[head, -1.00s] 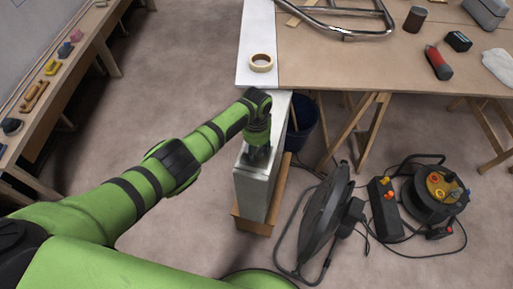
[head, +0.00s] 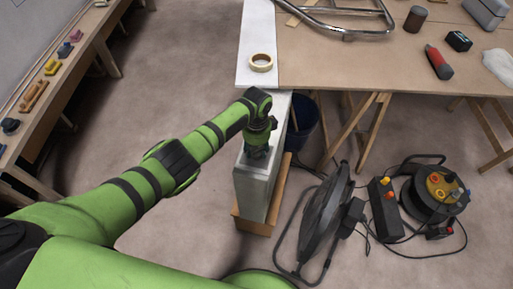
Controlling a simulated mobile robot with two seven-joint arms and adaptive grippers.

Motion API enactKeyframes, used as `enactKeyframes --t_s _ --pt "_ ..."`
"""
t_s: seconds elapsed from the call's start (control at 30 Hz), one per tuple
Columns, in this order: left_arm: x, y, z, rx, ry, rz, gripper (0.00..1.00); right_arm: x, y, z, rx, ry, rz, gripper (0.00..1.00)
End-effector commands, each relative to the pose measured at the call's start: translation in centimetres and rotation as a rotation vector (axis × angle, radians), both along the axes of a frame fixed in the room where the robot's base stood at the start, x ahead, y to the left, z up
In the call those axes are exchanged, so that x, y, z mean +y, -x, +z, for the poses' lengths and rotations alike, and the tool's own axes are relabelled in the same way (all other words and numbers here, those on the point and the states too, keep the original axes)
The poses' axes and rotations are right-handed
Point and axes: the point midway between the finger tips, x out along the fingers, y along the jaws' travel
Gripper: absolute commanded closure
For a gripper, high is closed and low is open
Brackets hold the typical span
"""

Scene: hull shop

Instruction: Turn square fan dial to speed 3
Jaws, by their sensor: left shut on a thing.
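The square fan (head: 257,189) is a pale grey upright box, seen from above, standing near the end of the workbench. My left gripper (head: 257,153) points down onto the fan's narrow top face, towards its near end. It is shut on the dial there. The gripper hides the dial, so neither its pointer nor the speed marks can be read. My right gripper is not in view.
A wooden board (head: 251,224) lies under the fan. A dark blue bin (head: 303,128) stands behind it. A round black fan (head: 325,211), a switch box (head: 384,208) and a cable reel (head: 427,203) with loose cable crowd the floor right. Floor left is clear.

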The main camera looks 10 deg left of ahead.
Motion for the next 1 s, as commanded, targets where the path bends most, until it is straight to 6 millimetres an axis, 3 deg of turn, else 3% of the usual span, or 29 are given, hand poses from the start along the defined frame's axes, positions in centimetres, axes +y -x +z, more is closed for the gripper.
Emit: enactKeyframes --t_s 0.33,0.37,0.4,0.77,1.0 --pt "0.0 0.3 -0.3 0.008 0.0 -0.006 0.89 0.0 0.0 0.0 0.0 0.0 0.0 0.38" --pt "0.0 0.3 -0.3 0.008 0.0 -0.006 0.49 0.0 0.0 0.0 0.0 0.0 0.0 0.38" --pt "0.0 0.3 -0.3 0.008 0.0 -0.006 0.33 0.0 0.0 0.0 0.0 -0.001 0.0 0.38" --pt "0.0 0.1 0.0 0.002 0.0 -0.004 0.33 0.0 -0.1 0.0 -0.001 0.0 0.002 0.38" --pt "0.0 0.0 2.4 -0.001 0.002 -0.005 0.33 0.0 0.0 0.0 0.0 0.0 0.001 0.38"
